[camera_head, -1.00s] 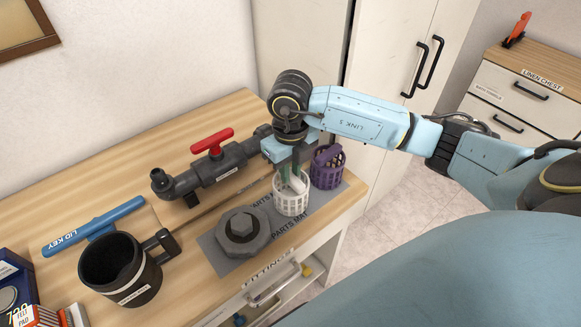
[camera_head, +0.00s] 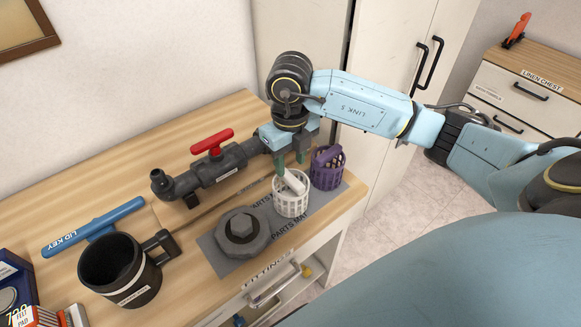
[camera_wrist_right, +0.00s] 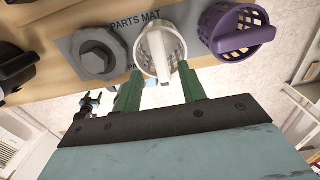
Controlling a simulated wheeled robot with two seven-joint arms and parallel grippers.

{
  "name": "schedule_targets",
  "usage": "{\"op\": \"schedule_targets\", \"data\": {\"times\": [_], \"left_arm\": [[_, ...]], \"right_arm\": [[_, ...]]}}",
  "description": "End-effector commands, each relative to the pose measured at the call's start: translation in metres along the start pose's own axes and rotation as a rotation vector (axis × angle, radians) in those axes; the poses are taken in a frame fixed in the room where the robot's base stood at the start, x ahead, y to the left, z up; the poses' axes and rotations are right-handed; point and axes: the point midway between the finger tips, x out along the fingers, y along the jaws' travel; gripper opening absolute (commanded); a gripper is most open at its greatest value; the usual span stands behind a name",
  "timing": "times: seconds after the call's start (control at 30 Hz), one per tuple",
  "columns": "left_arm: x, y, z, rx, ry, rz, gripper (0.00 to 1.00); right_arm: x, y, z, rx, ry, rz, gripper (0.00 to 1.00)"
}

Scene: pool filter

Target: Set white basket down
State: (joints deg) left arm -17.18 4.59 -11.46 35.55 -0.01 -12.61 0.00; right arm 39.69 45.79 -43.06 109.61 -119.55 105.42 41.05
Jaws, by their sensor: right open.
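The white basket (camera_head: 291,201) stands upright on the grey parts mat (camera_head: 318,212), between the dark hex-topped lid and the purple basket. Its pale handle rises from its rim. My right gripper (camera_head: 292,165) is open just above and behind the white basket. In the right wrist view the white basket (camera_wrist_right: 160,50) lies beyond and between the two green fingers of the right gripper (camera_wrist_right: 160,88), which are apart with nothing clamped between them. My left gripper is not in view.
A purple basket (camera_head: 327,170) is close on the right. The dark lid (camera_head: 242,232) sits at left on the mat. A pipe with a red valve handle (camera_head: 212,142), a blue lid key (camera_head: 93,229) and a black pot (camera_head: 120,270) stand on the wooden bench. A drawer below is open.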

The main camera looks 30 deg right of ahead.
Motion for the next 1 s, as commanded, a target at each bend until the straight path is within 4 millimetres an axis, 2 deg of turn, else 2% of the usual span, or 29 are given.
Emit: {"op": "schedule_targets", "data": {"times": [0.03, 0.2, 0.4, 0.6, 1.0], "left_arm": [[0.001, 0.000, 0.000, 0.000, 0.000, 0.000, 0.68], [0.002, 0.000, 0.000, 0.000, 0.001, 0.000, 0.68], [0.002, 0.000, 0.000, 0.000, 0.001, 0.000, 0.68], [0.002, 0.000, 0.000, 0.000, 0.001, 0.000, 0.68], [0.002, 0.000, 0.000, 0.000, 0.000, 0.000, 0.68]], "right_arm": [[-0.013, 0.000, 0.002, 0.000, -0.007, -0.001, 0.41], [-0.050, -0.001, 0.001, 0.001, -0.006, -0.001, 0.41], [-0.079, 0.000, 0.001, 0.001, -0.003, 0.000, 0.41], [-0.087, 0.000, 0.000, 0.000, -0.001, 0.000, 0.41], [-0.087, 0.000, 0.000, 0.001, 0.000, 0.000, 0.41]]}}
